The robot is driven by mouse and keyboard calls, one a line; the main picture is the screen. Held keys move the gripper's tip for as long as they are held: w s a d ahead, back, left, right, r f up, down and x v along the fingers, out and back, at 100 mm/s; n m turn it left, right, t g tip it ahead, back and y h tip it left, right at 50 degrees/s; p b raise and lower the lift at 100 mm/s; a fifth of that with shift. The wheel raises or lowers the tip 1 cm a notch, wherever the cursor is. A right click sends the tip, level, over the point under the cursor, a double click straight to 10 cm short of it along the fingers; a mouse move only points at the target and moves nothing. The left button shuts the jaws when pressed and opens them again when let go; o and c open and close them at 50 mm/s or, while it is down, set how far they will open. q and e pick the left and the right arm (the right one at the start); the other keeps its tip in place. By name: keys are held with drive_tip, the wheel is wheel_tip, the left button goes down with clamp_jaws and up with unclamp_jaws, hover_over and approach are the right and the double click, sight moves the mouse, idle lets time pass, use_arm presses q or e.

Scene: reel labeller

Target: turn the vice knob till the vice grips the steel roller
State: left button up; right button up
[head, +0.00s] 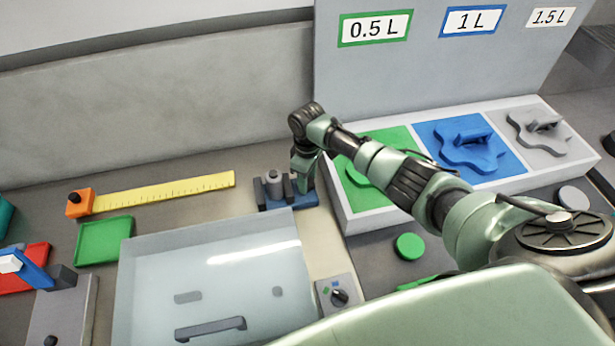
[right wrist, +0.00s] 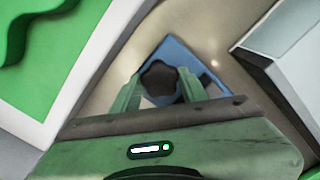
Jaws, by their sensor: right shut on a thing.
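The blue vice (head: 288,199) stands on the bench at the middle of the head view, and part of it shows in the right wrist view (right wrist: 177,52). The grey steel roller (head: 273,180) stands upright in the vice, between its jaws. I cannot tell whether the jaws touch it. My right gripper (head: 304,182) reaches down at the vice's right end. In the right wrist view its two green fingers are shut on the dark lobed vice knob (right wrist: 159,78), one on each side. The gripper hides the knob in the head view. My left gripper is out of view.
A clear-lidded box (head: 160,275) stands in front of the vice. A yellow ruler (head: 165,193) lies to the left. A tray with green, blue and grey panels (head: 350,222) is close on the right, under my right arm. A small dial box (head: 337,296) sits in front.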

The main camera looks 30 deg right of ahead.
drive_tip(key=shift+w, duration=0.1)
idle(0.3)
drive_tip(key=o, duration=1.1)
drive_tip(key=shift+r, duration=0.1)
drive_tip(key=shift+r+b, duration=0.9)
drive_tip(key=shift+r, duration=2.95)
